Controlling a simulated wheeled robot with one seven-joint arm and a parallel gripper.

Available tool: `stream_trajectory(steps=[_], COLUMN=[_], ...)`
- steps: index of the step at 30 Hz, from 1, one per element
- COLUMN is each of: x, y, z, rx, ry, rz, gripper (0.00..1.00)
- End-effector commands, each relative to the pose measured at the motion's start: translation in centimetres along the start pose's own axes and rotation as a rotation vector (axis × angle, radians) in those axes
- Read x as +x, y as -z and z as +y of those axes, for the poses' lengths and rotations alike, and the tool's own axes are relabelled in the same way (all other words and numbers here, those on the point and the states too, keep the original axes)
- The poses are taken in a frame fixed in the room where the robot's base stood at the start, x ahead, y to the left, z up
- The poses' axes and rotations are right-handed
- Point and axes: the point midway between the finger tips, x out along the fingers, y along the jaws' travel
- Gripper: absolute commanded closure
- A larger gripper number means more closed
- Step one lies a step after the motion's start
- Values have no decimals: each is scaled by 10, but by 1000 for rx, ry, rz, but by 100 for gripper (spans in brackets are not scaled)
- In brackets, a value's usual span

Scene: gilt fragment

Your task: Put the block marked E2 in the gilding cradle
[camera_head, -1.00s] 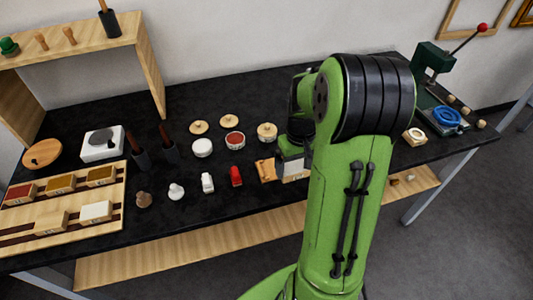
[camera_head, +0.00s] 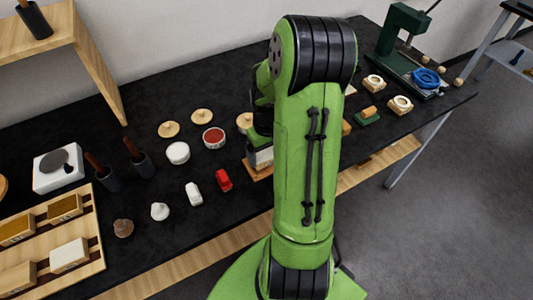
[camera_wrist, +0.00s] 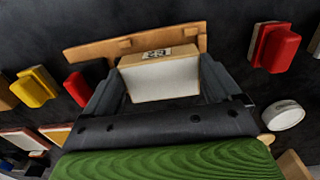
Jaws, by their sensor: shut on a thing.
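My gripper (camera_wrist: 158,92) is shut on a pale block (camera_wrist: 162,80) with a white front face and tan wooden sides. A small label with dark marks sits on its top edge; I cannot read it surely. A brown wooden holder with notches, likely the gilding cradle (camera_wrist: 90,51), lies right behind the block in the wrist view. My arm hides much of both.
A red block (camera_head: 223,181) and a white one (camera_head: 194,193) stand left of the cradle. A red-filled bowl (camera_head: 214,138) and a white pot (camera_head: 178,153) are behind them. A rack (camera_head: 95,262) with blocks lies at far left, a green press (camera_head: 405,35) at back right.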

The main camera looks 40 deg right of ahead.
Motion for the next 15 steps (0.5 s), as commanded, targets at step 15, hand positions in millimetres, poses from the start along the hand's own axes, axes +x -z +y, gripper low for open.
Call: stream_trajectory(steps=[15], x=[10], y=[0], z=[0], rx=[0], ry=[0], rz=[1], gripper=[45])
